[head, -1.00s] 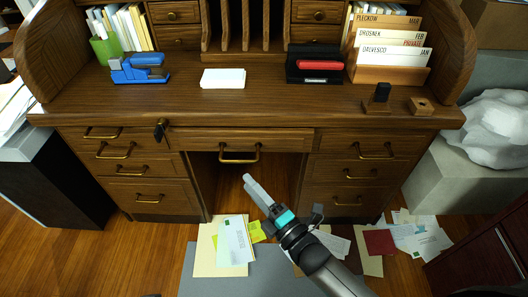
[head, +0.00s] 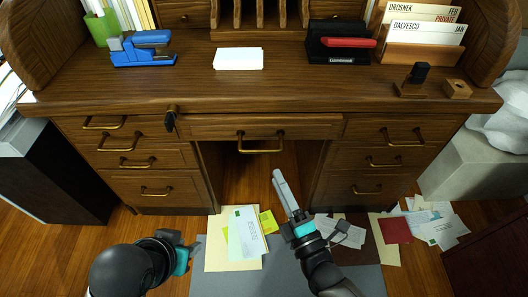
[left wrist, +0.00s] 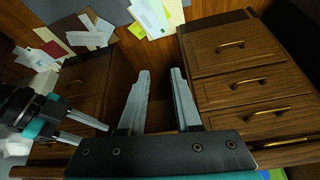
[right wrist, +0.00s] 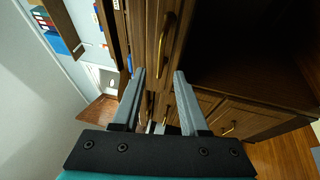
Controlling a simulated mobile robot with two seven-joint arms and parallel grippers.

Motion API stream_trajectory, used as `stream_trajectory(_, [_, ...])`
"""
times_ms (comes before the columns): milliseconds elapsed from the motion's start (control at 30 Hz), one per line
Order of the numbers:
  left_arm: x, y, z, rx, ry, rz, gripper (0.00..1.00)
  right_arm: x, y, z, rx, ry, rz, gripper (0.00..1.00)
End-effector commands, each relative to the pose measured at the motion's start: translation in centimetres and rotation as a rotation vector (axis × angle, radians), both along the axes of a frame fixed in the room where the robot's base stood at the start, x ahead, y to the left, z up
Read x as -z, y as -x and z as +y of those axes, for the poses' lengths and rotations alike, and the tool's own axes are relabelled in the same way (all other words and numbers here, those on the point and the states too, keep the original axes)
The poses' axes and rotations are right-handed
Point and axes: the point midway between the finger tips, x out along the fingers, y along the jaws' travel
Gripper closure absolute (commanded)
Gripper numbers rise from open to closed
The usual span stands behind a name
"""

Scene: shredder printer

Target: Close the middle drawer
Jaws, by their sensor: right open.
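The middle drawer (head: 215,127) is the wide wooden one under the desk top, with a brass handle (head: 261,147). Its front seems to stand a little forward of the side drawers; I cannot tell how far. My right gripper (head: 280,182) is below and in front of that handle, apart from it; its fingers are spread and empty in the right wrist view (right wrist: 160,72). My left gripper (head: 184,250) is low in front of the left drawers, its fingertips hidden in the head view. In the left wrist view (left wrist: 160,72) its fingers are apart with nothing between them.
Left drawers (head: 140,187) and right drawers (head: 362,186) flank the open knee space. Keys (head: 170,121) hang at the middle drawer's left end. Papers (head: 245,235) lie on the floor and grey mat. A stapler (head: 143,50) and card holder (head: 425,55) stand on the desk.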

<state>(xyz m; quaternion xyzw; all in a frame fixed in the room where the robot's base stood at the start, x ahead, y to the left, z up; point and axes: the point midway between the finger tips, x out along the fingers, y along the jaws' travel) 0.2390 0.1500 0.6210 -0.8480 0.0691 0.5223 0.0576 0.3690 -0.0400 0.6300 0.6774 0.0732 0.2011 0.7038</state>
Motion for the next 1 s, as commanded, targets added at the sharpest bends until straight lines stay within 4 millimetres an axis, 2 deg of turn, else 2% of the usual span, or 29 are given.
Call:
stream_trajectory(33, [0.6,-0.3,-0.4,0.008,0.010,-0.020,0.68,0.1,-0.4,0.2,-0.001,0.001,0.002,0.56])
stream_trajectory(333, [1.2,-2.4,-2.6,0.043,0.075,-0.173,0.68,-0.4,-3.1,1.3,-0.001,0.001,0.002,0.56])
stream_trajectory(1000, [0.8,-5.1,-6.9,0.086,0.231,-0.494,0.68,-1.3,-7.9,3.4,0.000,0.000,0.003,0.56])
